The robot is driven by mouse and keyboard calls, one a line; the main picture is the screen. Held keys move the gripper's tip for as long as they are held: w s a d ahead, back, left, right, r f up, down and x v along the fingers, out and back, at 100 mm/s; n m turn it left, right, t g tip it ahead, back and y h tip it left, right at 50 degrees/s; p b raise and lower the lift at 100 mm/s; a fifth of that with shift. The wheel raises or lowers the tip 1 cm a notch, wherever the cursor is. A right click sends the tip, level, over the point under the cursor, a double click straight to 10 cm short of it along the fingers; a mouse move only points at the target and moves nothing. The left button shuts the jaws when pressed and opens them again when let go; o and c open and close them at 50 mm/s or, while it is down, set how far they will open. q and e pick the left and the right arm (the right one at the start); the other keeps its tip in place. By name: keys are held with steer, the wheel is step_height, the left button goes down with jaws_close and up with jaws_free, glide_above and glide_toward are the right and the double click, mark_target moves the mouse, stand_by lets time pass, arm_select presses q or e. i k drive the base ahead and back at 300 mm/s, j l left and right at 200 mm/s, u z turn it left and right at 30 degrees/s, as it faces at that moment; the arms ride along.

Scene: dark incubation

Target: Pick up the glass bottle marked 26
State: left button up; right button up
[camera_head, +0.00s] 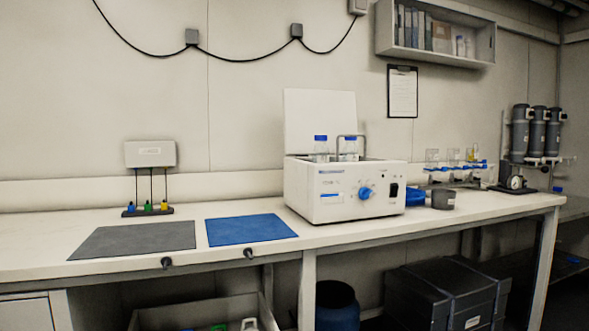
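Two blue-capped glass bottles stand in the open white bath unit on the bench. One bottle (321,148) is at the left and the other bottle (350,148) is at the right, partly behind a metal handle. Their lower parts are hidden by the front wall of the white unit (310,207). No number can be read on either bottle, so I cannot tell which one is marked 26. Neither of my grippers is in view.
A grey mat (135,240) and a blue mat (250,229) lie on the bench (420,228) left of the unit. A small rack (148,211) stands behind the grey mat. A blue tray (415,197) and a dark cup (443,199) sit right of the unit. Black cases (445,290) stand below.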

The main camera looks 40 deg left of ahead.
mark_target(351, 152)
steer(key=i+u, duration=0.2)
steer(key=u, duration=0.3)
steer(key=i+u, duration=0.25)
steer(key=u, duration=0.2)
steer(key=i+l+u, duration=0.15)
steer(key=u, duration=0.35)
steer(key=i+l+u, duration=0.25)
steer(key=i+l, duration=0.15)
steer(key=i+l+u, duration=0.25)
steer(key=l, duration=0.3)
steer(key=i+l, duration=0.25)
steer(key=l, duration=0.15)
steer(key=i+l, duration=0.2)
steer(key=l, duration=0.15)
steer(key=i+l+u, duration=0.1)
steer(key=i+l, duration=0.15)
steer(key=l, duration=0.15)
steer(key=i+l, duration=0.2)
steer(key=l, duration=0.2)
steer(key=l+u, duration=0.5)
steer(key=l, duration=0.2)
